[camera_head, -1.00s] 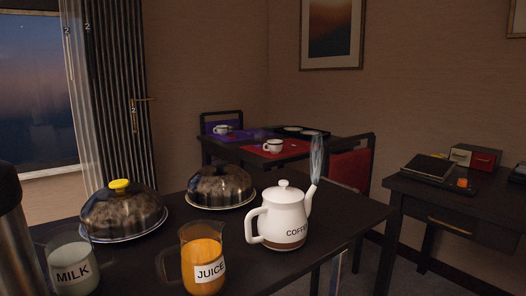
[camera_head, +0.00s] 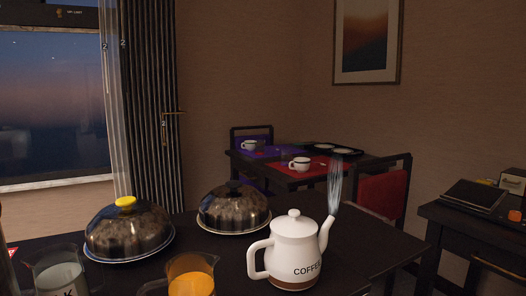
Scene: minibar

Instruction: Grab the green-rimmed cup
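Two small white cups stand on the far dining table. One cup (camera_head: 249,146) is on the purple mat (camera_head: 268,153) at the left. The other cup (camera_head: 299,164) is on the red mat (camera_head: 325,168), nearer to me. Both are small and dark-rimmed in the dim light, and I cannot tell a green rim on either. My gripper is not in view.
A near dark table (camera_head: 220,253) lies between me and the cups. It holds a white coffee pot (camera_head: 292,243), two domed dishes (camera_head: 128,235) (camera_head: 233,207), a juice jug (camera_head: 192,282) and a milk jug (camera_head: 58,279). A red chair (camera_head: 382,195) stands beside the dining table; a desk (camera_head: 470,226) is at right.

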